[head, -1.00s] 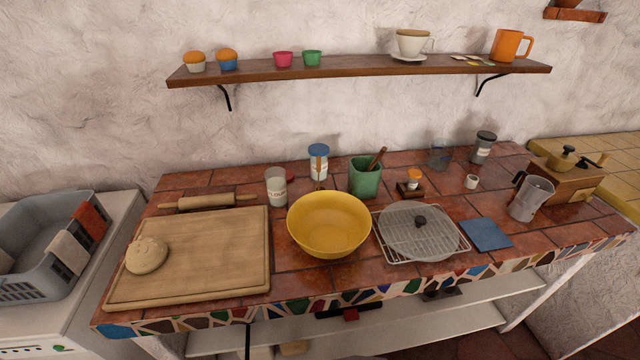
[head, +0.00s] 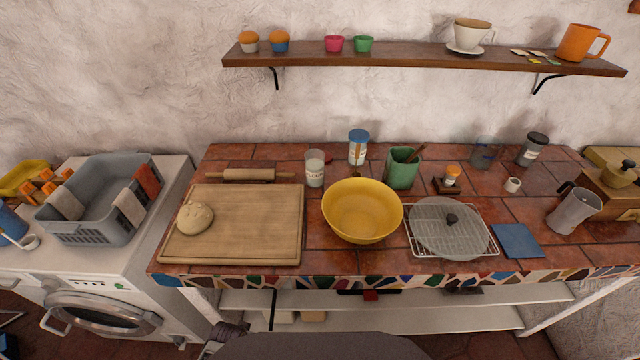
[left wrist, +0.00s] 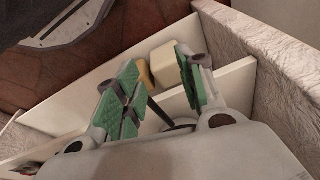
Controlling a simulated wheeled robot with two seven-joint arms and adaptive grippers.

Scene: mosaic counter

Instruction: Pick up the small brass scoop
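I cannot make out the small brass scoop with certainty. A thin brownish upright thing (head: 358,155) shows against the blue-lidded jar (head: 359,138) behind the yellow bowl; it is too small to name surely. My left gripper (left wrist: 160,82) shows in the left wrist view with its two green-padded fingers apart. I see nothing held between them; the white lower shelf (left wrist: 235,85) lies beyond. In the head view a grey part of mine shows at the bottom, below the counter edge. My right gripper is in neither view.
The counter holds a cutting board (head: 250,240) with dough (head: 195,217), a rolling pin (head: 249,175), a yellow bowl (head: 362,212), a green crock (head: 402,168), a wire rack (head: 490,240), a blue cloth (head: 517,240) and a metal pitcher (head: 573,212). A washing machine (head: 105,310) stands left.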

